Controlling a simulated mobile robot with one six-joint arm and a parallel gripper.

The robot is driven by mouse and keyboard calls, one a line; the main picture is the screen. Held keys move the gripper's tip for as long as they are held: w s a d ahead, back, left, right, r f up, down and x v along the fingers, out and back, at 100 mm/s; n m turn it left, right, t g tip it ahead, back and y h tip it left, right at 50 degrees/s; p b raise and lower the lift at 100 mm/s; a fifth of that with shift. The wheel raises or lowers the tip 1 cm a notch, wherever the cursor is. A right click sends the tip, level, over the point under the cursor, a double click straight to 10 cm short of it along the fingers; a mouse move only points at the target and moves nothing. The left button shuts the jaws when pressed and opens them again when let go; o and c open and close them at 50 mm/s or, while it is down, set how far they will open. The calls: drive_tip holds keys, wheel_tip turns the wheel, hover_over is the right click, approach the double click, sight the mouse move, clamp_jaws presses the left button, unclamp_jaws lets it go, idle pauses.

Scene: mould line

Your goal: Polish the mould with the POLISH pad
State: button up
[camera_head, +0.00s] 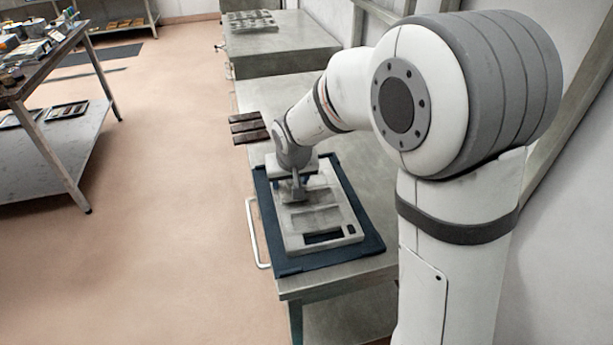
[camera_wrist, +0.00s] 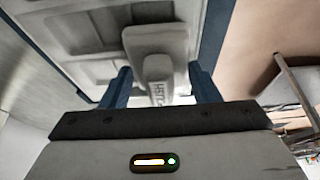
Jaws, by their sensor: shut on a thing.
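The mould (camera_head: 325,217) is a light grey block with rectangular cavities, lying on a dark blue mat (camera_head: 370,247) on the steel bench. My gripper (camera_head: 297,190) is over the far part of the mould. In the wrist view my gripper's two blue fingers (camera_wrist: 160,88) are shut on a pale grey pad (camera_wrist: 150,42) with partly readable upside-down lettering on its handle. The pad lies over the mould's face (camera_wrist: 92,25); I cannot tell whether it touches. Part of the mould is hidden behind my wrist.
Dark brown bars (camera_head: 247,127) lie on the bench beyond the mat. A steel handle (camera_head: 256,235) sticks out at the bench's left side. Another steel unit (camera_head: 285,50) carries a tray (camera_head: 250,20). A cluttered table (camera_head: 50,75) stands left; the floor between is clear.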

drive_tip(key=shift+s+d+f+b, duration=0.1)
drive_tip(key=shift+s+d+b, duration=0.3)
drive_tip(key=shift+s, duration=1.05)
drive_tip(key=shift+s+d+b, duration=0.4)
drive_tip(key=shift+s+b, duration=0.05)
drive_tip(key=shift+s, duration=0.95)
drive_tip(key=shift+s+d+f+b, duration=0.1)
drive_tip(key=shift+s+d+b, duration=0.3)
drive_tip(key=shift+s, duration=1.05)
drive_tip(key=shift+w+d+r, duration=0.1)
drive_tip(key=shift+w+d, duration=0.1)
drive_tip(key=shift+d, duration=0.5)
drive_tip(key=shift+w+d+r, duration=0.1)
drive_tip(key=shift+w+d, duration=0.1)
drive_tip(key=shift+d, duration=0.45)
drive_tip(key=shift+w+d, duration=0.25)
drive_tip(key=shift+d, duration=0.65)
drive_tip(key=shift+w+d, duration=0.25)
drive_tip(key=shift+d, duration=0.7)
drive_tip(key=shift+w+d, duration=0.25)
drive_tip(key=shift+d, duration=0.65)
